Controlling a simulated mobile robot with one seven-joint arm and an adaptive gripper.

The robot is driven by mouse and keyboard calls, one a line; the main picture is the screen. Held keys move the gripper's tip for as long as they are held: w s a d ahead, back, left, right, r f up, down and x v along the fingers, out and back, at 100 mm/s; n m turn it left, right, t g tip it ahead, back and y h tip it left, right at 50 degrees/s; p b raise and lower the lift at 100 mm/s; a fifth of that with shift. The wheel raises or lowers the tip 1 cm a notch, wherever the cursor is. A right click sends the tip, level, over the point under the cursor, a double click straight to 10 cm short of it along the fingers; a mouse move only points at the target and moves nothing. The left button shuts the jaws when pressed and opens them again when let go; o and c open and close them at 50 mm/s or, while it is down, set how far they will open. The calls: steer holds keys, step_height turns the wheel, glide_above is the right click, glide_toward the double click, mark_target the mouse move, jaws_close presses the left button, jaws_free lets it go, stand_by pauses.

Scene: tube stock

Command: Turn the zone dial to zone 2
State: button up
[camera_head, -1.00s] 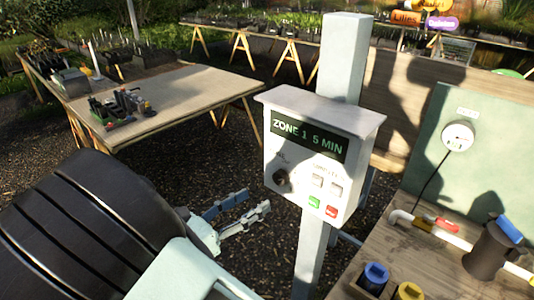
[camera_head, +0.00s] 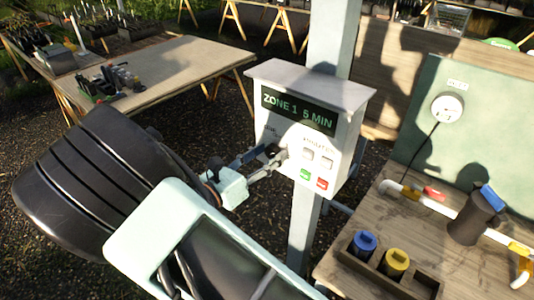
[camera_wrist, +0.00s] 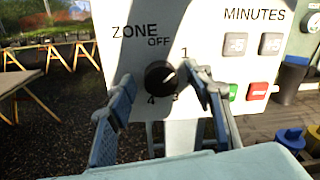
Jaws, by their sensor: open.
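The white control box (camera_head: 315,90) hangs on a grey post, and its display (camera_head: 298,111) reads ZONE 1 5 MIN. In the wrist view the black zone dial (camera_wrist: 160,77) has a light mark pointing up and right, toward the 1. The labels OFF, 1, 3 and 4 show around it; the place between 1 and 3 is hidden by a finger. My gripper (camera_wrist: 161,88) is open, with one finger on each side of the dial; I cannot tell if either touches it. In the head view my gripper (camera_head: 277,160) reaches the box front and covers the dial.
Grey minute buttons (camera_wrist: 236,44), a green button (camera_head: 305,174) and a red button (camera_head: 322,183) sit right of the dial. A wooden bench (camera_head: 400,235) with pipe and blue and yellow caps stands right. Another table (camera_head: 180,75) is at the back left.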

steer(key=c, duration=1.2)
steer(key=shift+o, duration=0.2)
steer(key=shift+m, duration=0.3)
steer(key=m+b, duration=0.3)
steer(key=m, duration=0.2)
steer(key=shift+f+b, duration=0.15)
steer(key=shift+b, duration=0.25)
steer(key=shift+d+m+b, duration=0.1)
steer(key=shift+m+b, duration=1.4)
steer(key=shift+m, duration=0.4)
steer(key=shift+r, duration=0.2)
steer(key=o, duration=1.2)
steer(key=shift+c, duration=0.2)
